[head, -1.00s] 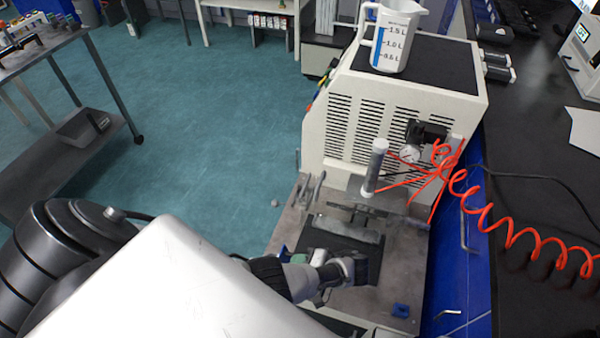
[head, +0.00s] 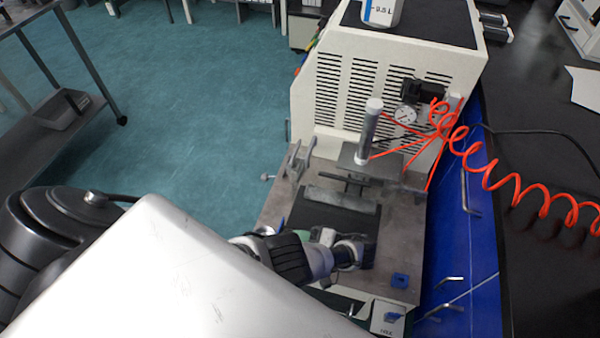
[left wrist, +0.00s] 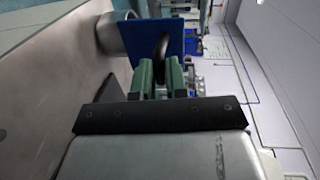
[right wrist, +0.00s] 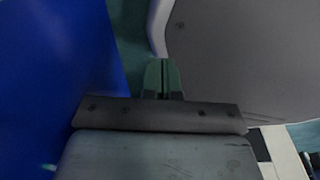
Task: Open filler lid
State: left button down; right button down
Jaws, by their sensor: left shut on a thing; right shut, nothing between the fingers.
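In the left wrist view my left gripper (left wrist: 160,78) has its green fingers shut on a dark loop (left wrist: 162,47). The loop stands against a flat blue plate (left wrist: 178,32), which looks like the filler lid. A grey metal cylinder (left wrist: 119,30) is beside the plate at left; I cannot tell whether they touch. In the head view my left arm reaches over the machine's front, and its fingertips cannot be made out. In the right wrist view my right gripper (right wrist: 163,75) is shut and empty, beside a blue surface (right wrist: 50,80) and a grey panel (right wrist: 245,60).
The rheometer (head: 385,80) has a vented cream housing, an upright metal cylinder (head: 370,125) and a gauge (head: 405,115). A coiled orange hose (head: 500,205) crosses to the dark bench (head: 545,120). A small blue block (head: 400,281) lies at front right. Floor is open at left.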

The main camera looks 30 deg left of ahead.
pick_arm(q)
jog(key=shift+s+a+f, duration=0.1)
jog(key=c, duration=1.1)
grip_release()
jog(key=shift+c, duration=0.2)
